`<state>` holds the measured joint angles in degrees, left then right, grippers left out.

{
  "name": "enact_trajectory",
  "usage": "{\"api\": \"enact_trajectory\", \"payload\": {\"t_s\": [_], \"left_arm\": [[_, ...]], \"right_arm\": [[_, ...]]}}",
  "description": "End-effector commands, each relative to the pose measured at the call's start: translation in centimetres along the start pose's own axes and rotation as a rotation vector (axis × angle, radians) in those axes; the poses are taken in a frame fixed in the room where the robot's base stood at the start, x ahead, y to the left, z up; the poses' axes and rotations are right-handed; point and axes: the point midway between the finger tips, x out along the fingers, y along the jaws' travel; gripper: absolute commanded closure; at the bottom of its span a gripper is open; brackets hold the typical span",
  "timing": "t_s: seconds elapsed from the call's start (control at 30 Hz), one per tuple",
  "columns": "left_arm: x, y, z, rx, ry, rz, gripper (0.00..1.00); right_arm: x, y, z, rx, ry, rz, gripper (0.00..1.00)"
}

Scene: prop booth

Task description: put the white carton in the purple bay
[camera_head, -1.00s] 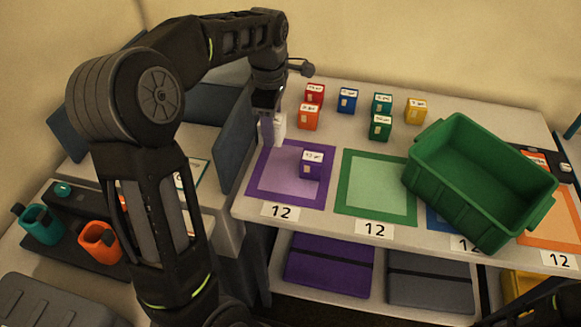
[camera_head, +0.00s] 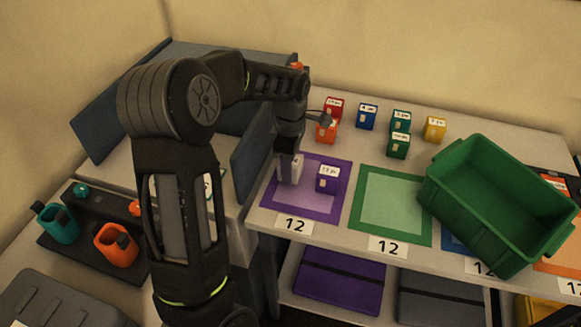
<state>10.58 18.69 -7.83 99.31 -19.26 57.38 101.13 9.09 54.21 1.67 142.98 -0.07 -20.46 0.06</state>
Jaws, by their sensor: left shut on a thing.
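The white carton (camera_head: 291,170) is upright in the head view, at the left part of the purple bay (camera_head: 298,208), a purple-bordered square on the table. My left gripper (camera_head: 288,155) points down from above and is shut on the carton; its fingers are partly hidden. I cannot tell whether the carton's base touches the bay. A purple carton (camera_head: 327,178) stands in the same bay, just right of the white one, with a small gap. My right gripper is not in view.
A green bay (camera_head: 390,240) lies empty to the right. A large green crate (camera_head: 500,205) covers most of a blue bay. Several coloured cartons, including a blue one (camera_head: 367,116), stand behind. A dark upright panel (camera_head: 251,152) borders the purple bay's left side.

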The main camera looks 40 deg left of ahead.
Motion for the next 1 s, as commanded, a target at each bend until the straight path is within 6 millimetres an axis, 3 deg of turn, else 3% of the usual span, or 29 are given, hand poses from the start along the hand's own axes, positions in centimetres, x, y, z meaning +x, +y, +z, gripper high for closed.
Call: {"api": "enact_trajectory", "payload": {"t_s": [0.47,0.5,0.73,1.0], "left_arm": [[1.23,0.02,-0.01,0.000,0.000,0.001,0.95],[1.13,0.01,-0.02,0.000,-0.001,0.001,0.49],[1.10,0.01,-0.02,0.000,-0.001,0.001,0.30],[0.99,0.01,-0.02,0.000,-0.001,0.001,0.29]], "right_arm": [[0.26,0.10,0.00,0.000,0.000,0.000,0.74],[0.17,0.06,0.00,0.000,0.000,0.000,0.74],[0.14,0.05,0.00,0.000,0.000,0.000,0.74],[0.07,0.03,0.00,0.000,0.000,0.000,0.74]]}}
